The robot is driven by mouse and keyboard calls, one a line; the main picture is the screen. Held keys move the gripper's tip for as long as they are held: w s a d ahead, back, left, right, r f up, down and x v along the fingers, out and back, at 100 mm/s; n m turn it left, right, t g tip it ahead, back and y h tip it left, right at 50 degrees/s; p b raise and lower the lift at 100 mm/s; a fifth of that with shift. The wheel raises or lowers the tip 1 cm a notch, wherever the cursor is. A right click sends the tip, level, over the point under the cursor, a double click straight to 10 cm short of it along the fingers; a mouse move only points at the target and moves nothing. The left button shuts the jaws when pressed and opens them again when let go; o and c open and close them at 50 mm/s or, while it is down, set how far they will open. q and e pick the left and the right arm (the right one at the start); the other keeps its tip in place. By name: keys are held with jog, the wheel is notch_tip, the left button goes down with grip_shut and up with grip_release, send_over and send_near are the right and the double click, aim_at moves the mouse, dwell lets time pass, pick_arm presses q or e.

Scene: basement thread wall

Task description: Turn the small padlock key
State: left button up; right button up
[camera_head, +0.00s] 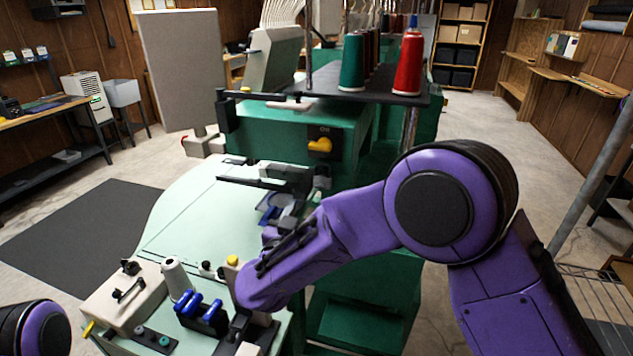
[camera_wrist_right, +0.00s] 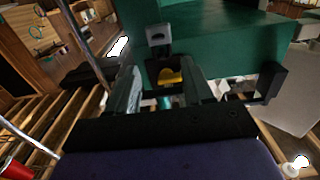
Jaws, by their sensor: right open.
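A yellow, knob-like piece (camera_head: 320,145) sits on a dark plate marked "On" on the green machine housing (camera_head: 352,118). I cannot make out a separate padlock or key shape. In the right wrist view, a yellow piece (camera_wrist_right: 170,77) shows between the fingers, below a grey block (camera_wrist_right: 158,35). My right gripper (camera_wrist_right: 162,72) is open, its fingers on either side of that piece in the picture; contact cannot be told. My left gripper is out of view.
A pale green table (camera_head: 190,215) holds a white spool (camera_head: 174,278), blue-handled tools (camera_head: 200,303) and a cream box (camera_head: 125,295). Green and red thread cones (camera_head: 409,65) stand on the dark shelf above the housing. A dark bracket (camera_head: 222,110) juts left.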

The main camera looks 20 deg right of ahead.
aim_at(319, 187)
jog(key=p+x, duration=0.3)
jog(key=x, duration=0.7)
jog(key=shift+w+d, duration=0.15)
jog(key=shift+d, duration=0.1)
grip_shut()
